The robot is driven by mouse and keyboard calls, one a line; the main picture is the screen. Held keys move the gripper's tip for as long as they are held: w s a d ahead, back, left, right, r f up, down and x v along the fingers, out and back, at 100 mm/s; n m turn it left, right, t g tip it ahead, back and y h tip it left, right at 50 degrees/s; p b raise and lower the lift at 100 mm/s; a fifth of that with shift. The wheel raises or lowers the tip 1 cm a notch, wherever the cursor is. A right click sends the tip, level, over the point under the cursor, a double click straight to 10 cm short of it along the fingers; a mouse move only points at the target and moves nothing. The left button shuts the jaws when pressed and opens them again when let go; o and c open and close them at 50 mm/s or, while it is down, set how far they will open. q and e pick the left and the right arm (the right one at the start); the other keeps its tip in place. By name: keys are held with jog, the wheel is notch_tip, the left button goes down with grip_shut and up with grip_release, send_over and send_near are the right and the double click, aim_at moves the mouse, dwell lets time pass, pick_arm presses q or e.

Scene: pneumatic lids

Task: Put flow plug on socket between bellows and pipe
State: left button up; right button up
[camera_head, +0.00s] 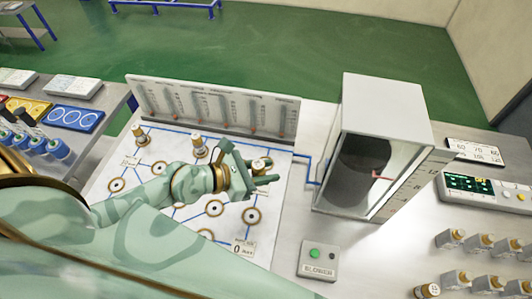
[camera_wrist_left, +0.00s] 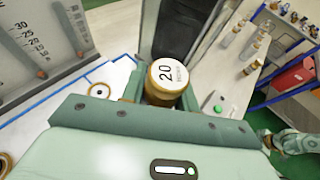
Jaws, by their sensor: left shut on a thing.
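My left gripper (camera_head: 262,180) is shut on a flow plug (camera_head: 261,164) with a white top and a brass body. In the left wrist view the plug (camera_wrist_left: 167,78) shows the number 20 on its cap. The gripper is over the right part of a white board (camera_head: 276,168) with blue pipe lines and brass-ringed sockets. An empty socket (camera_head: 252,215) shows in front of the gripper. Another socket (camera_wrist_left: 99,90) shows left of the plug in the wrist view. The dark bellows (camera_head: 362,165) stands in a grey case right of the board. Part of my right arm (camera_wrist_left: 296,144) shows at the wrist view's right edge.
Other plugs (camera_head: 140,135) stand on the board's far side. A gauge panel (camera_head: 215,108) rises behind it. A button box (camera_head: 318,258) is in front of the bellows case.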

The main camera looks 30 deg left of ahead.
aim_at(270, 157)
pick_arm(q)
jog(key=w+a+f+b, duration=0.1)
jog(key=w+f+b, duration=0.2)
jog(key=w, duration=0.1)
jog(key=w+a+f+b, duration=0.2)
jog(key=w+f+b, duration=0.1)
jog(key=w+a+f+b, duration=0.1)
jog(key=w+f+b, duration=0.2)
jog(key=w, duration=0.1)
jog(key=shift+w+a, duration=0.15)
jog(key=shift+w, duration=0.2)
jog(key=shift+w+a+f+b, duration=0.15)
jog(key=shift+w+f+b, duration=0.15)
jog(key=shift+w, duration=0.05)
jog(key=f+b, duration=0.3)
jog(key=shift+w+a+f, duration=0.1)
jog(key=shift+w+f, duration=0.15)
jog(key=shift+f, duration=0.15)
jog(key=shift+r, duration=0.15)
jog(key=shift+f, duration=0.2)
jog(key=o, duration=1.1)
